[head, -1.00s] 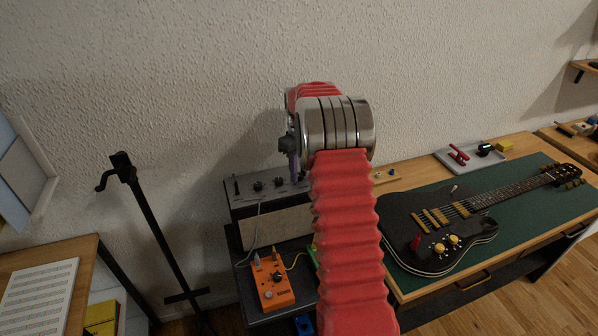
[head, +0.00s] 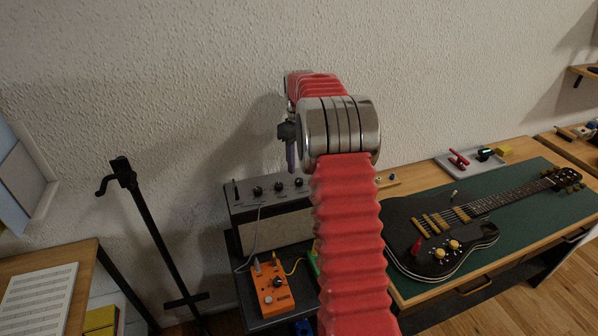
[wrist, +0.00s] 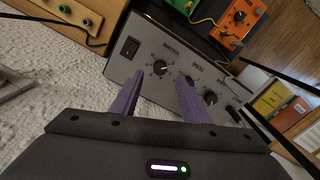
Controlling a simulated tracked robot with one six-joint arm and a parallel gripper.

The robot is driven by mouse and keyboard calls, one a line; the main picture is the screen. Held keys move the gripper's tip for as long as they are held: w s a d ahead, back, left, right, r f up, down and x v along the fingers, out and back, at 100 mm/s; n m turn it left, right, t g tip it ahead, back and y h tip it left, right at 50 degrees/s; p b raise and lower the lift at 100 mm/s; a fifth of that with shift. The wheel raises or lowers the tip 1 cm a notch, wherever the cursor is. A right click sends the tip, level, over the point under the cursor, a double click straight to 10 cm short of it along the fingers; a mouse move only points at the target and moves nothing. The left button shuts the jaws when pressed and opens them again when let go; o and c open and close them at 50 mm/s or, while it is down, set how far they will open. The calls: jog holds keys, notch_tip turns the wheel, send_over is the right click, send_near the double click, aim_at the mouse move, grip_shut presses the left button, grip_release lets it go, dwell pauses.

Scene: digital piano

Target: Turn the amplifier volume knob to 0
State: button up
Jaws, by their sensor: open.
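The amplifier (head: 275,229) stands against the wall, with several dark knobs on its grey top panel. The volume knob (wrist: 160,68) sits beside a black rocker switch (wrist: 130,47) in the wrist view, under the word VOLUME. It has a pale pointer line; I cannot read its setting. In the head view the volume knob (head: 299,182) is the rightmost visible knob. My gripper (wrist: 160,77) is open and empty, its purple fingers appearing on either side of the volume knob. In the head view my gripper (head: 291,165) is above the panel, apart from the knob. My arm hides the amplifier's right end.
An orange pedal (head: 272,289) with cables stands in front of the amplifier. A black stand (head: 150,225) is to the left. A dark guitar (head: 435,250) lies on a green mat (head: 545,205) to the right. The wall (head: 200,80) is close behind.

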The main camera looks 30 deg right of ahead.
notch_tip(320, 180, up, 8)
jog(key=shift+f, duration=0.25)
dwell(0.5)
jog(key=s+a+f+m, duration=0.2)
jog(key=s+f+m, duration=0.1)
jog(key=f, duration=0.1)
jog(key=s+a+r+t, duration=0.2)
jog(key=s+a+r, duration=0.2)
jog(key=s+a, duration=1)
jog(key=s+a+r+n+t, duration=0.1)
jog(key=s+a+r+t, duration=0.2)
jog(key=s+a, duration=1.1)
jog(key=shift+s+a+r+t, duration=0.2)
jog(key=shift+s+r+t, duration=0.1)
jog(key=shift+s+r, duration=0.75)
